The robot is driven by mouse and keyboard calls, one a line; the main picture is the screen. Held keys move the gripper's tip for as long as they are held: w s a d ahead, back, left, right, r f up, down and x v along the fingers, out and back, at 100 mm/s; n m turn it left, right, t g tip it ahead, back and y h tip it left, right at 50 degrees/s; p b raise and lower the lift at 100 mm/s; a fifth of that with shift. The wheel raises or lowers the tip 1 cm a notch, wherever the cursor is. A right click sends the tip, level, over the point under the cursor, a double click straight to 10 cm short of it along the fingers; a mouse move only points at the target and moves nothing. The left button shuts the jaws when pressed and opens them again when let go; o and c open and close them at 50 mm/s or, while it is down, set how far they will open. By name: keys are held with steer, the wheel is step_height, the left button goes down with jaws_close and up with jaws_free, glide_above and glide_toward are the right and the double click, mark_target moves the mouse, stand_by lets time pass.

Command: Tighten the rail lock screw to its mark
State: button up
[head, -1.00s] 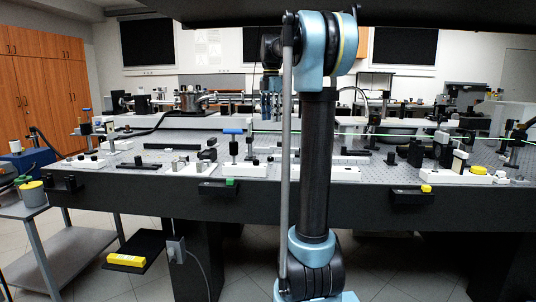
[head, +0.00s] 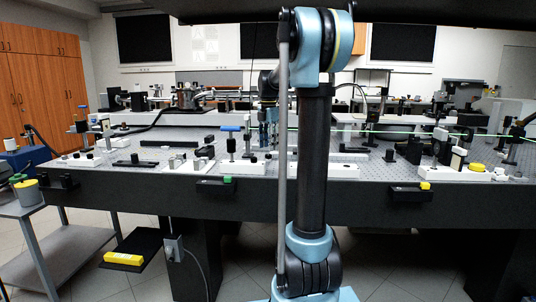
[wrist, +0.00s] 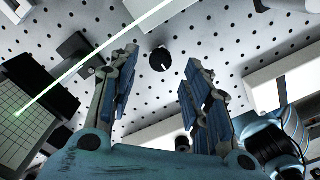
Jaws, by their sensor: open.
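My gripper (wrist: 155,95) is open and empty in the wrist view, its two blue-padded fingers spread wide. A round black knob (wrist: 160,60) with a thin white line on its top shows beyond the fingertips, between them and apart from both; it looks like the rail lock screw, though I cannot be sure. No separate target mark can be made out beside it. In the head view my gripper (head: 269,130) points down above the optical table (head: 350,172), partly behind my own arm. I cannot pick out the screw there.
A green beam (wrist: 95,58) crosses the wrist view to a gridded card (wrist: 22,118) at left. A black mount (wrist: 75,48) stands left of the knob, and a white block (wrist: 280,80) lies right. A blue-topped post (head: 231,130) stands left of my gripper in the head view.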

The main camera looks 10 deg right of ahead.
mark_target(268, 157)
steer(key=shift+f, duration=2)
jaws_close()
